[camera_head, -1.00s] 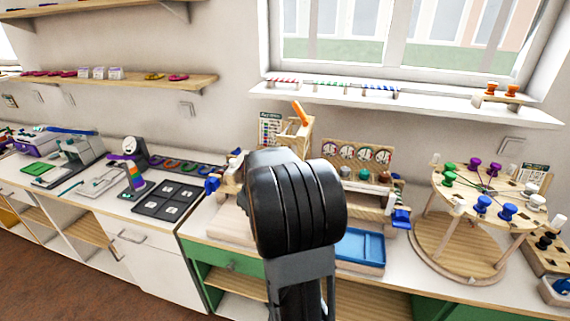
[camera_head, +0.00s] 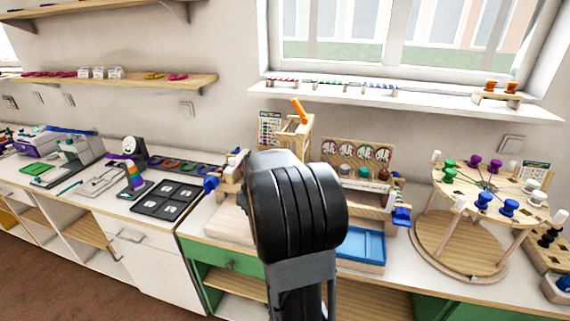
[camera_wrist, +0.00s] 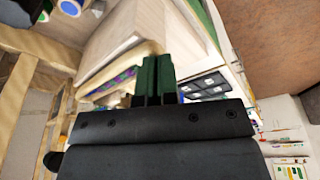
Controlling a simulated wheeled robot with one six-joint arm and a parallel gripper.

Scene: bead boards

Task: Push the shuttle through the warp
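The wooden loom frame stands on the counter in the head view, mostly hidden behind my arm. Its blue knobs show left (camera_head: 211,184) and right (camera_head: 401,216) of the arm. In the wrist view, my gripper (camera_wrist: 157,62) has its two dark green fingers side by side with only a thin line between them. They overlap a pale wooden piece (camera_wrist: 108,72) with a purple and green patterned strip (camera_wrist: 124,82) beside them. I cannot tell whether this piece is the shuttle, or whether the fingers touch it. The warp threads cannot be made out.
A blue tray (camera_head: 362,245) lies right of my arm. A round wooden stand (camera_head: 460,245) with coloured spools is further right. A black tray of squares (camera_head: 168,200) lies to the left. A wooden box with an orange handle (camera_head: 297,130) stands behind.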

